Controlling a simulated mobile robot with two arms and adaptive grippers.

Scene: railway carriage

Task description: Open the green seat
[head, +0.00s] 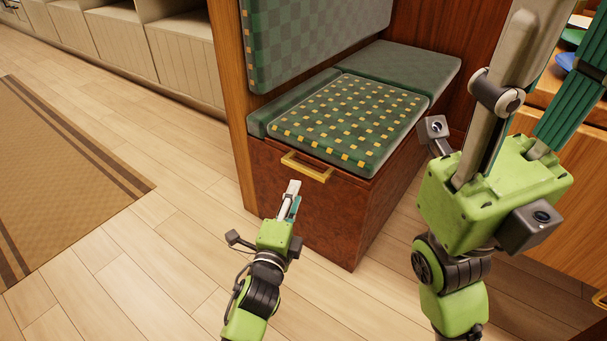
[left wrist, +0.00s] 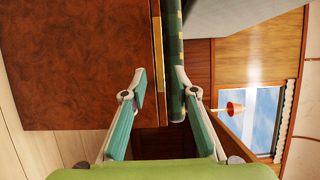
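The green seat (head: 350,120) is a checked cushion with yellow squares on a reddish-brown wooden box (head: 325,215). It lies flat and closed. A brass handle (head: 307,167) sits on the upper front of the box. My left gripper (head: 293,192) is just in front of and below the handle. In the left wrist view my left gripper (left wrist: 161,85) has its fingers apart, with the handle's thin yellow edge (left wrist: 157,60) in line with the gap; contact cannot be told. My right gripper (head: 560,60) is raised at the right, fingers apart, tips cut off by the frame.
A green backrest (head: 315,35) rises behind the seat beside a wooden post (head: 232,90). A plain green cushion (head: 405,68) adjoins it. A wooden shelf with plates (head: 570,62) stands at the right. The floor (head: 150,235) at the left is clear, with a brown rug (head: 60,170).

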